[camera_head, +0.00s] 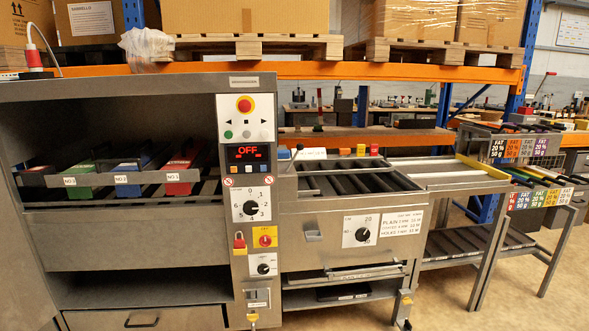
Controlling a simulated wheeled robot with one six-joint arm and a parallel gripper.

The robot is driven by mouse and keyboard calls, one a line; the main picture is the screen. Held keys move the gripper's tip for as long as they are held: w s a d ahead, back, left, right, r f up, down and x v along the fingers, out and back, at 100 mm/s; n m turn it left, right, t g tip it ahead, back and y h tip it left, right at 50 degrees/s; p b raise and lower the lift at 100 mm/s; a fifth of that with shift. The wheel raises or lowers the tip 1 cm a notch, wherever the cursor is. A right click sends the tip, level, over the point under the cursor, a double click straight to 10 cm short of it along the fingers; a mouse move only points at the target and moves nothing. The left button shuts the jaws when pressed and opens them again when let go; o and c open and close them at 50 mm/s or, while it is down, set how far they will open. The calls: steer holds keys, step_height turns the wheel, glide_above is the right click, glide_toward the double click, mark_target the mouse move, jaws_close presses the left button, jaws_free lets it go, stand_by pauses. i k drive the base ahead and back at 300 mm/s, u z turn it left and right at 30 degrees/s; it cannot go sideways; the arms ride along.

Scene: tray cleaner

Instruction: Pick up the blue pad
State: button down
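A blue block (127,186), which looks like the blue pad, sits in a slot of the metal rack (40,181) inside the open left bay of the machine. The label in front of it seems to read NO.2. A green block (82,190) is to its left and a red block (180,184) to its right. The rack's front bar crosses in front of the blue block, and its rear part is dark and hard to make out. My gripper is not in view.
The control panel (249,205) with an OFF display stands right of the bay. A roller section (345,184) and a side table (440,176) lie farther right. Pallets with boxes (250,45) sit on a shelf above. The floor at lower right is clear.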

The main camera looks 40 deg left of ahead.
mark_target(283, 156)
steer(key=u, duration=0.85)
steer(key=i, duration=0.85)
steer(key=u, duration=0.7)
